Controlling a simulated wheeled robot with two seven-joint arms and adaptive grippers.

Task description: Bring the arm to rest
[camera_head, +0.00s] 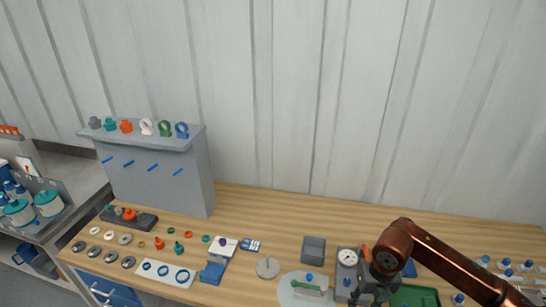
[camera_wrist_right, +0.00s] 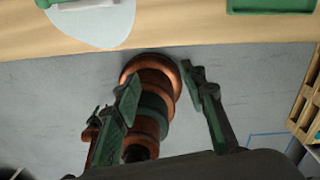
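My right arm enters the head view from the right, copper-coloured. Its dark right gripper (camera_head: 370,293) hangs down at the bottom edge of that view, near the front of the wooden bench, with its tips cut off or hard to make out. In the right wrist view the same gripper (camera_wrist_right: 162,78) has its two fingers spread wide apart, with nothing held between them. It points over the floor in front of the bench edge. My left gripper is in neither view.
The wooden bench (camera_head: 300,225) carries a grey dial unit (camera_head: 347,262), a grey open box (camera_head: 313,249), a pale rounded plate (camera_head: 290,297) and a green tray (camera_head: 415,296) close around the right gripper. A grey raised stand (camera_head: 160,170) with coloured fittings is at left.

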